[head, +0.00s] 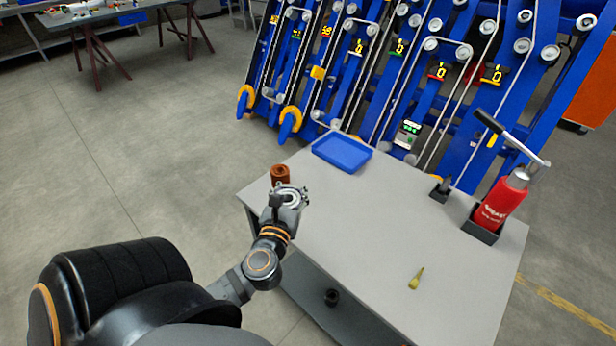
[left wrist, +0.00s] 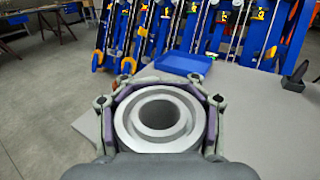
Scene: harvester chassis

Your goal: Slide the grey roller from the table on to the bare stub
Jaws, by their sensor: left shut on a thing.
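The grey roller (left wrist: 128,122) is a thick ring with a dark bore. It sits between the fingers of my left gripper (left wrist: 160,112), which is shut on it, with the bore facing the wrist camera. In the head view my left gripper (head: 290,197) is over the left edge of the grey table (head: 345,225), and the roller shows there as a pale ring. The blue chassis (head: 375,90) stands behind the table and carries several grey rollers and belts. I cannot make out which point on it is the bare stub. My right gripper is not in view.
A rust-brown cylinder (head: 280,173) stands just behind my left gripper. A blue tray (head: 342,152) lies at the table's back edge. A red bottle jack (head: 498,205), a small dark holder (head: 440,189) and a yellowish tapered piece (head: 416,278) are at the right. The table's middle is clear.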

